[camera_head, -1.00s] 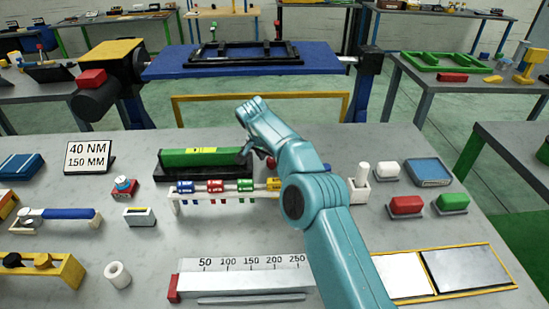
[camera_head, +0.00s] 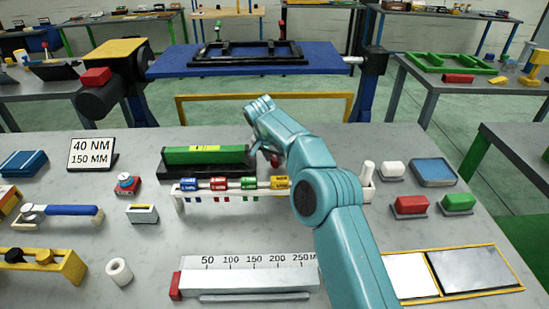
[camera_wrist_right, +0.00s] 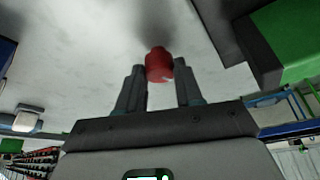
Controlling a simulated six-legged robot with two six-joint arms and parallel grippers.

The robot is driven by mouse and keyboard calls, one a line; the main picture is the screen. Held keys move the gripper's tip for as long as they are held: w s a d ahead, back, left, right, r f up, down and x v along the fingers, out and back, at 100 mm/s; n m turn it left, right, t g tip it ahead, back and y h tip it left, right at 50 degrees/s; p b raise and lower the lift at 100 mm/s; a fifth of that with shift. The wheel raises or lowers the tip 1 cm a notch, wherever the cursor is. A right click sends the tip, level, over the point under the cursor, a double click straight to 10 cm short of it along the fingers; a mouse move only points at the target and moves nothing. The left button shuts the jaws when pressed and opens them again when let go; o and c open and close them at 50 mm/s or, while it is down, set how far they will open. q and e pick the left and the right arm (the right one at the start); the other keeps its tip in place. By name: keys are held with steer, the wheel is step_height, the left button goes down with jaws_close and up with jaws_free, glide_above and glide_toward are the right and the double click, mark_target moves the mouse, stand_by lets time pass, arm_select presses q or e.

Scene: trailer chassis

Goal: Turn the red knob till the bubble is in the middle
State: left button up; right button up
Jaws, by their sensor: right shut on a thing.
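The green spirit level (camera_head: 205,155) lies on a black base on the bench, with a yellow-green vial window (camera_head: 204,148) on top. The bubble is too small to make out. The red knob (camera_wrist_right: 158,64) shows in the right wrist view between the two dark fingertips of my right gripper (camera_wrist_right: 160,82), which is shut on it. In the head view my right gripper (camera_head: 264,157) is at the right end of the level, low over the bench and partly hidden by my own arm. My left gripper is not in view.
A white rack with coloured tags (camera_head: 233,184) stands just in front of the level. A sign (camera_head: 92,153) stands to the left. Red (camera_head: 410,205) and green (camera_head: 458,202) blocks are to the right. A ruler block (camera_head: 248,275) lies in front.

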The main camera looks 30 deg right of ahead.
steer(key=shift+d+r+n+t+y, duration=0.1)
steer(key=shift+n+t+y, duration=0.2)
steer(key=shift+n, duration=0.7)
steer(key=shift+d+n+t+y, duration=0.1)
steer(key=shift+n+t+y, duration=0.15)
steer(key=shift+n, duration=0.75)
steer(key=o, duration=1)
steer(key=shift+s+a, duration=0.1)
steer(key=v, duration=1.6)
steer(key=shift+s+r, duration=0.1)
